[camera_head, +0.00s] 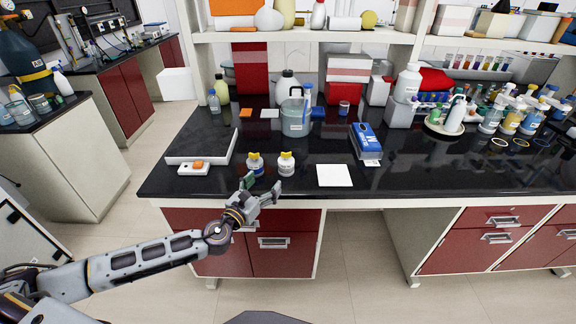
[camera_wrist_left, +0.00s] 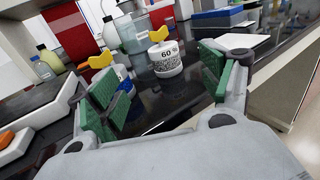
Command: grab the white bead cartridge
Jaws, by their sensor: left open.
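The white bead cartridge (camera_head: 286,169) stands upright near the bench's front edge, with a yellow top. In the left wrist view the white cartridge (camera_wrist_left: 167,66) has a label with "60" and lies ahead, between the two finger lines. A similar blue-and-white cartridge with a yellow top (camera_head: 256,170) stands just left of it. In the left wrist view this one (camera_wrist_left: 120,71) is partly hidden behind the left finger. My left gripper (camera_head: 262,186) is open and empty at the bench's front edge, short of both cartridges. Its green pads (camera_wrist_left: 163,80) touch neither visibly.
A white square plate (camera_head: 334,175) lies to the right of the white cartridge. A white tray (camera_head: 202,158) and a small device with an orange part (camera_head: 195,168) lie to the left. A clear jug (camera_head: 295,117) and a blue box (camera_head: 366,140) stand farther back. Bare black bench surrounds the cartridges.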

